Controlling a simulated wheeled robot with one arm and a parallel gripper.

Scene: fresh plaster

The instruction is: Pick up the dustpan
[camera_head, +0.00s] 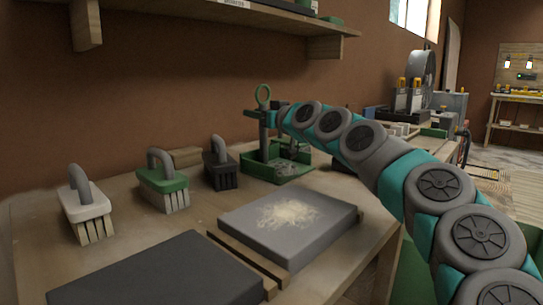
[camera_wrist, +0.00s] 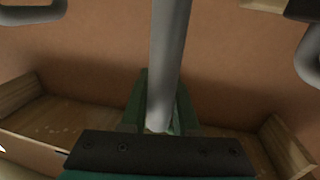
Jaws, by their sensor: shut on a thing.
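The green dustpan (camera_head: 262,169) is at the far part of the workbench in the head view, with grey material in its pan. I cannot tell whether the pan touches the bench.
Three brushes stand to the left: white (camera_head: 85,205), green (camera_head: 163,188) and black (camera_head: 220,170). A grey slab (camera_head: 285,240) with pale powder and a dark slab (camera_head: 160,275) lie in front. A wooden shelf (camera_head: 225,18) hangs above, on the wall.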

